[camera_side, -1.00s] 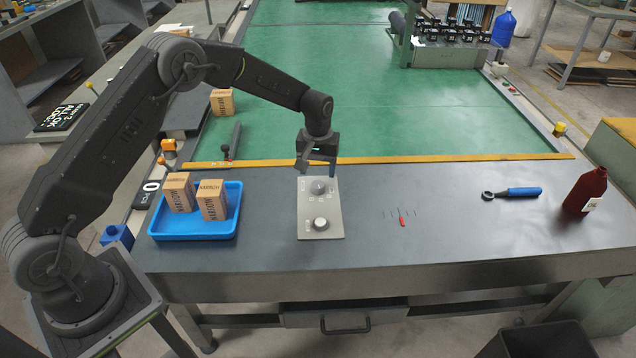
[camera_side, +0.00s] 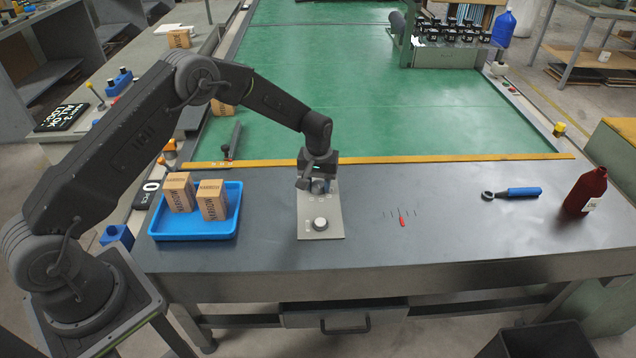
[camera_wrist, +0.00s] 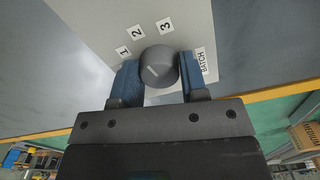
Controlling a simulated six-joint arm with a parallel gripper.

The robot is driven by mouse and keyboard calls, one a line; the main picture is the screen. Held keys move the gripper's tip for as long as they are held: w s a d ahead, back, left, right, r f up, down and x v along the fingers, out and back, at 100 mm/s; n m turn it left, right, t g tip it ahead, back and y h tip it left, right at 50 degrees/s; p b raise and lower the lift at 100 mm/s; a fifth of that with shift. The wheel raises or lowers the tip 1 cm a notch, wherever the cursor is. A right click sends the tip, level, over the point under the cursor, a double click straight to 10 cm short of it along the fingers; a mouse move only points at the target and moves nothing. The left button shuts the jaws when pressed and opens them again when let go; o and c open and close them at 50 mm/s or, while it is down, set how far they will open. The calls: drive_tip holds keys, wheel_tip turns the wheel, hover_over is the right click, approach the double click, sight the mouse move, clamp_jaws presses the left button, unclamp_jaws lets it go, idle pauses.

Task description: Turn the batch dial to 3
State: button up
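The batch dial (camera_wrist: 158,66) is a round grey knob with a pale line on its top, on a light grey panel (camera_side: 335,205). The line lies at a slant; which number it points to is hard to tell. In the side view, my gripper (camera_side: 316,184) partly hides the dial.
A second knob (camera_side: 320,224) sits nearer on the same panel. A blue tray (camera_side: 190,233) with two cartons stands to the left. A red mark (camera_side: 402,222), a blue-handled tool (camera_side: 518,191) and a red bottle (camera_side: 586,190) are to the right.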

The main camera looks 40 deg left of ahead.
drive_tip(key=c, duration=0.4)
drive_tip(key=shift+m, duration=0.4)
drive_tip(key=m, duration=0.3)
drive_tip(key=shift+m, duration=0.3)
drive_tip(key=shift+s+m, duration=0.1)
drive_tip(key=shift+m, duration=1.7)
drive_tip(key=o, duration=0.9)
